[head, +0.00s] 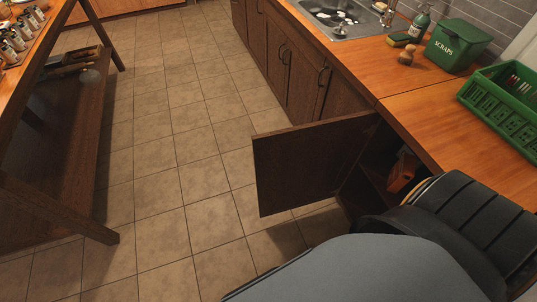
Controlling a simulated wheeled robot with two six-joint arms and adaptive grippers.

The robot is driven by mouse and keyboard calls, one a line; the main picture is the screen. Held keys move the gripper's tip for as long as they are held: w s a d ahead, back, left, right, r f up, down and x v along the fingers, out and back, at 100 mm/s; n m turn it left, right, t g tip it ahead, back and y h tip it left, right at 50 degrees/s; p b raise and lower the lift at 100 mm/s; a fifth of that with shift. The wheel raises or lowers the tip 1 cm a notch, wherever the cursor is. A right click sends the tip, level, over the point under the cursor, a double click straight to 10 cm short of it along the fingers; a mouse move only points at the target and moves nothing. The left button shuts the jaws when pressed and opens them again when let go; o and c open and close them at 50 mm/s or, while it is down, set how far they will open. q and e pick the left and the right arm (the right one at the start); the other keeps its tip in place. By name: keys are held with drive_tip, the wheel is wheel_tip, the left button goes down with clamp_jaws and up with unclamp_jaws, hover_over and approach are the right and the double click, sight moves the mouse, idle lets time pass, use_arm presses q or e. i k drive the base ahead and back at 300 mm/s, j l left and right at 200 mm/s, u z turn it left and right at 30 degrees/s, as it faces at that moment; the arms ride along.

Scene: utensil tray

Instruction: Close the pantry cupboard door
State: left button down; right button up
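The pantry cupboard door (308,168) is dark brown wood and stands wide open, swung out from the counter over the tiled floor. Its hinge side is near the counter's front edge. The open cupboard (372,182) behind it shows a dark interior with an orange-brown item inside. Part of my own arm, grey and black, fills the bottom right and hides the near part of the cupboard. Neither gripper shows in this view, so I cannot see where they are relative to the door.
The wooden counter (425,103) runs along the right, with a sink (350,32), a green scraps bin (457,45), a soap bottle (419,25) and a green crate (505,119). A wooden table (58,165) stands at left. The tiled floor (180,150) between is clear.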

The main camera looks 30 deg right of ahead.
sight(298, 166)
drive_tip(key=i+j+u, duration=0.25)
drive_tip(key=i+j, duration=0.35)
drive_tip(key=i+j+u, duration=0.3)
drive_tip(key=i+j, duration=0.25)
drive_tip(key=i+l+z, duration=0.1)
drive_tip(key=z, duration=0.3)
drive_tip(key=i+z, duration=0.25)
drive_tip(key=z, duration=0.15)
drive_tip(key=i+z, duration=0.2)
drive_tip(key=z, duration=0.25)
drive_tip(key=i+j+z, duration=0.15)
drive_tip(key=z, duration=0.25)
drive_tip(key=i+j+z, duration=0.15)
drive_tip(key=z, duration=0.25)
drive_tip(key=i+z, duration=0.2)
drive_tip(key=z, duration=0.25)
drive_tip(key=i+z, duration=0.25)
drive_tip(key=z, duration=0.2)
drive_tip(key=i+j+z, duration=0.1)
drive_tip(key=z, duration=0.35)
drive_tip(key=i+j+z, duration=0.2)
drive_tip(key=z, duration=0.25)
drive_tip(key=i+j+z, duration=0.2)
drive_tip(key=z, duration=0.3)
drive_tip(key=i+j+z, duration=0.1)
drive_tip(key=j+z, duration=0.35)
drive_tip(key=l, duration=0.1)
